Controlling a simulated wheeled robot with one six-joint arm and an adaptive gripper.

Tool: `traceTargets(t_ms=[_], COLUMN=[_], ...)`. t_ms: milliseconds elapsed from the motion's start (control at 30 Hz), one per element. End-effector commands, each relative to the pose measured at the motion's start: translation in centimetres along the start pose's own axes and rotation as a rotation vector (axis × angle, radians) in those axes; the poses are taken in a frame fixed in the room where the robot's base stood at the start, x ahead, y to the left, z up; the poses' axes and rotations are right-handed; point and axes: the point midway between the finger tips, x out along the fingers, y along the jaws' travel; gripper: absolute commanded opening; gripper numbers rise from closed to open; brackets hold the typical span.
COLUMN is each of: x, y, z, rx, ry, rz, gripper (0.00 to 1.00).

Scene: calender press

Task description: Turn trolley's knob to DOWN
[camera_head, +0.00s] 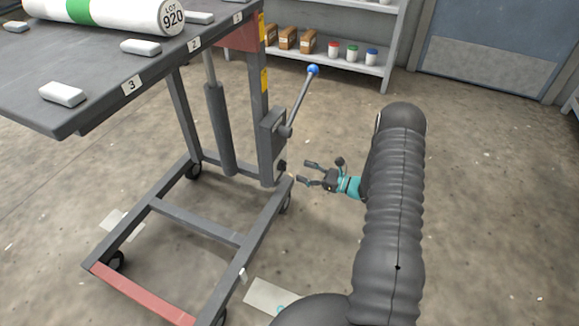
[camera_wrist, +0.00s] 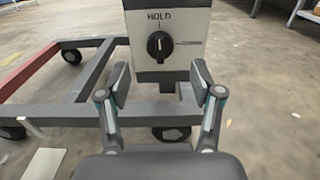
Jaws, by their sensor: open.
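The trolley (camera_head: 195,222) stands at the left in the head view, with a grey table top and a wheeled frame. Its black knob (camera_wrist: 160,45) sits on a pale plate in the wrist view, below the word HOLD, with its white mark pointing up toward HOLD. Smaller lettering to the right of the knob is too blurred to read. My gripper (camera_head: 307,172) is open and empty, to the right of the trolley's post in the head view. In the wrist view my gripper (camera_wrist: 158,84) has its fingers spread below and either side of the knob, apart from it.
A lever with a blue ball (camera_head: 313,70) rises from the trolley's post above my gripper. A white roll (camera_head: 110,14) and several pale blocks lie on the trolley top. A shelf (camera_head: 340,65) with boxes and jars stands behind. The floor right of my arm is clear.

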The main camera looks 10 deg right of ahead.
Motion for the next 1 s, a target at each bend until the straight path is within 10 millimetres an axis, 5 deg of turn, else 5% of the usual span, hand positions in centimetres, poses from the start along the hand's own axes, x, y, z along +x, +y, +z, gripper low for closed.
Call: traceTargets(t_ms=[333,767,1000], x=[5.3,6.3,6.3], y=[0.1,0.0,0.0], z=[0.0,0.0,0.0], rx=[-0.001,-0.001,-0.001], ry=[0.000,0.000,0.000], rz=[0.002,0.000,0.001], gripper=[0.66,0.66,0.13])
